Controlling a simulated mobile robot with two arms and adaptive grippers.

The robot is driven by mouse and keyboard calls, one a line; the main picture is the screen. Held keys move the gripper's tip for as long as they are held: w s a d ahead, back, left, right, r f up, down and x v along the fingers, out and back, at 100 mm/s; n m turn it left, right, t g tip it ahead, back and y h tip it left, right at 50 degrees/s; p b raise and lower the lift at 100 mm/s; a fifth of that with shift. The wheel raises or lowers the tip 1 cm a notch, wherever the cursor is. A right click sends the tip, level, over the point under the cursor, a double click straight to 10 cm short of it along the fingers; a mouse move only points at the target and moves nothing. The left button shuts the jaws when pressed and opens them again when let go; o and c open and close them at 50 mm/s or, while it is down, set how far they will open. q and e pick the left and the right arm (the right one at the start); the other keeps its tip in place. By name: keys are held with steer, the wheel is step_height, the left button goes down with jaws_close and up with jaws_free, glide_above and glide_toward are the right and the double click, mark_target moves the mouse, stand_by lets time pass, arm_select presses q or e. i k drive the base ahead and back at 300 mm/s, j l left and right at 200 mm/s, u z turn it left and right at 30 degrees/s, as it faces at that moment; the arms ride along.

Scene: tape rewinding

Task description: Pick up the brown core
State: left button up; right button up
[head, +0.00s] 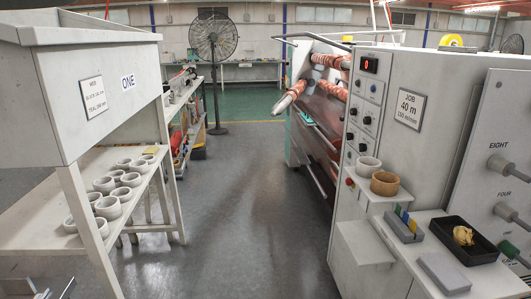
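The brown core (385,183) is a short, hollow tan-brown ring. It stands upright on the small white shelf (375,197) at the front of the machine on the right. A white core (368,165) sits just behind and left of it. Grey and dark metal parts at the bottom left corner look like the tip of my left gripper (40,289), cut off by the frame edge and far from the brown core. Its opening cannot be made out. My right gripper is not in view.
Several white cores (107,184) stand on the left rack's shelf. Below the brown core, a lower counter holds a grey holder with coloured pieces (403,225), a black tray (477,252) with a yellow lump, and a grey block (443,271). The floor aisle between is clear.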

mark_target(386, 184)
steer(key=i+u, duration=0.45)
steer(key=i, duration=1.25)
steer(key=i+z, duration=0.2)
steer(key=i, duration=0.65)
steer(key=i+j+z, duration=0.15)
steer(key=i, duration=0.75)
steer(key=i+j+z, duration=0.4)
steer(key=i, duration=0.2)
steer(key=i+j+z, duration=0.4)
steer(key=i, duration=0.2)
steer(key=z, duration=1.45)
steer(key=k+l+z, duration=0.2)
steer(key=z, duration=0.2)
steer(key=k+l+z, duration=0.25)
steer(key=z, duration=0.15)
steer(key=k+l+z, duration=0.15)
steer(key=l+z, duration=0.25)
